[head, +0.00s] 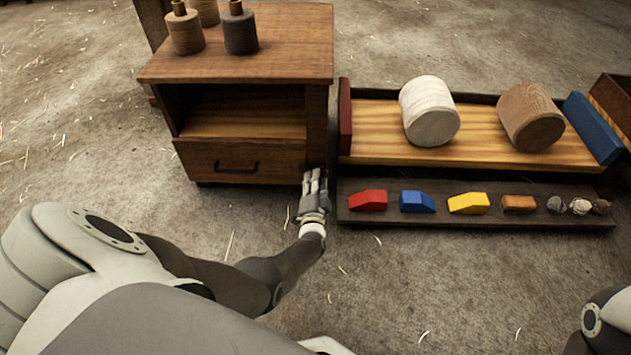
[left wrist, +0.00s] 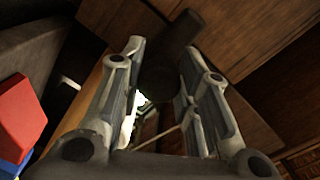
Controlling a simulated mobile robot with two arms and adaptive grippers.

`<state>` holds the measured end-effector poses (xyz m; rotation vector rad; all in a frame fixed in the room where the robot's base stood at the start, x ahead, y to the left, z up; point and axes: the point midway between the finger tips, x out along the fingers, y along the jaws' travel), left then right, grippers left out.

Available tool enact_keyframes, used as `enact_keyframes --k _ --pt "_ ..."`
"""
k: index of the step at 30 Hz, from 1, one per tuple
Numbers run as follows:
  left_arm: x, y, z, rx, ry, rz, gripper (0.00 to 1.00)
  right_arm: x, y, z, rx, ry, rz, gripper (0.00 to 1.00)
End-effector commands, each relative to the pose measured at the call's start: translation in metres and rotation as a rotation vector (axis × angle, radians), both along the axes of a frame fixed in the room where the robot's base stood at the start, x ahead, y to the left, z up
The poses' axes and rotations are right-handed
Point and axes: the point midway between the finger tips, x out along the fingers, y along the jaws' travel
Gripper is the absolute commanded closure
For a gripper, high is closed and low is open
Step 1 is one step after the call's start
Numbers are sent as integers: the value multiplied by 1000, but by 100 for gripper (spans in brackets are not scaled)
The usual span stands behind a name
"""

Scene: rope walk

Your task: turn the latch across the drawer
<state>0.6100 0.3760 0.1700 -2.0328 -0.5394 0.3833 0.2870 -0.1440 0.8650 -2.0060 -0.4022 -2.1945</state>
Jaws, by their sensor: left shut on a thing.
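The drawer (head: 220,160) is the shut lower front of a brown wooden cabinet, with a dark bar handle (head: 236,166). My left gripper (head: 314,178) is at the cabinet's lower right front corner, just right of the drawer. In the left wrist view, the left gripper's fingers (left wrist: 160,68) are on both sides of a dark, rounded piece (left wrist: 160,82), which looks like the latch, and shut on it. A dark arm of it reaches up toward the wooden face. In the head view my gripper hides the latch, so its angle there cannot be told. My right gripper is out of view.
Spools (head: 186,32) stand on the cabinet top (head: 285,45). To the right, a long tray (head: 360,150) holds two large drums (head: 430,110). A dark lower board (head: 345,212) carries red, blue and yellow blocks close to my gripper. The floor in front is clear.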

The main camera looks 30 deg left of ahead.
Motion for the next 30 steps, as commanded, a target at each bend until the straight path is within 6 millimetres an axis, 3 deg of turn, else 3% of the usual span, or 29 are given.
enact_keyframes --k 20,21,25,30 --pt "0 0 0 46 29 -1 93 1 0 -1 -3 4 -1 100" --pt "0 0 0 46 29 -1 64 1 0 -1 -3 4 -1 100" --pt "0 0 0 47 29 0 48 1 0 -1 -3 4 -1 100" --pt "0 0 0 47 29 0 47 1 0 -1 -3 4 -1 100"
